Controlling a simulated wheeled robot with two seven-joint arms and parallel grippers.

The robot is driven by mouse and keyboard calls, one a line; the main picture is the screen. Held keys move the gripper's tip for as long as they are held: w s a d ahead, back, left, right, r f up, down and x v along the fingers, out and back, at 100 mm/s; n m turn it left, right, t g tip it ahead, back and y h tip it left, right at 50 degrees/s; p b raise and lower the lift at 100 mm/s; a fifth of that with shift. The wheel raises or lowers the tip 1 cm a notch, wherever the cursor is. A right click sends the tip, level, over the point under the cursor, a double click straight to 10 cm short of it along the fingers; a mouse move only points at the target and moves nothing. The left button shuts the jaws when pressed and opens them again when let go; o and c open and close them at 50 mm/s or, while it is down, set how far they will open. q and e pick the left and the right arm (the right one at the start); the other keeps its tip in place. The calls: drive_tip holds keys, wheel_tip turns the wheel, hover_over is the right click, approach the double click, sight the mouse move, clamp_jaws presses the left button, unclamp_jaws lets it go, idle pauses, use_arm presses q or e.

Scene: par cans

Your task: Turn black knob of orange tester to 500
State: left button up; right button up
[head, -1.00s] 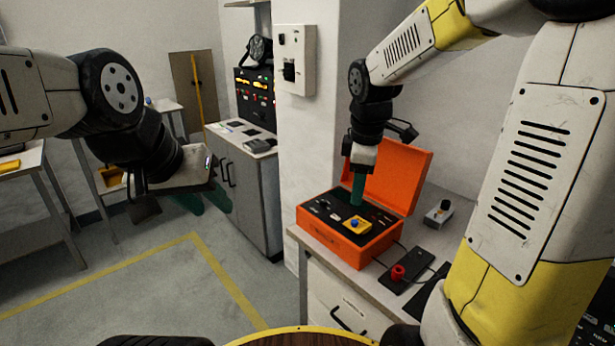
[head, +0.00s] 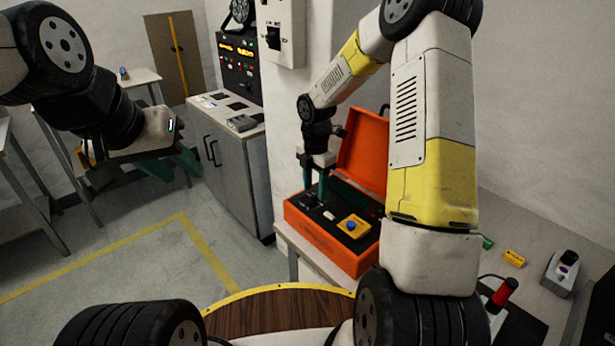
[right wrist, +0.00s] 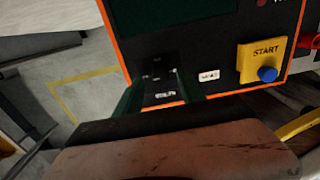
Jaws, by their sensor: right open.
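The orange tester (head: 328,243) is an open case with a black panel, standing on a bench in the head view. Its panel fills the upper part of the right wrist view (right wrist: 208,52). My right gripper (head: 313,196) is open, pointing down over the left part of the panel. In the right wrist view its green fingers (right wrist: 155,95) stand apart on either side of a small dark shape, perhaps the black knob (right wrist: 155,72). Its setting cannot be read, and contact cannot be told. My left gripper (head: 172,165) hangs over the floor, empty, its green fingers apart.
A yellow START box (right wrist: 258,62) with a blue button sits on the panel, right of the right gripper. The raised orange lid (head: 362,150) stands behind. A red-handled device (head: 503,293) and a grey box (head: 562,272) are on the bench at right.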

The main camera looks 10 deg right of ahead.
drive_tip(key=shift+f, duration=0.75)
clamp_jaws()
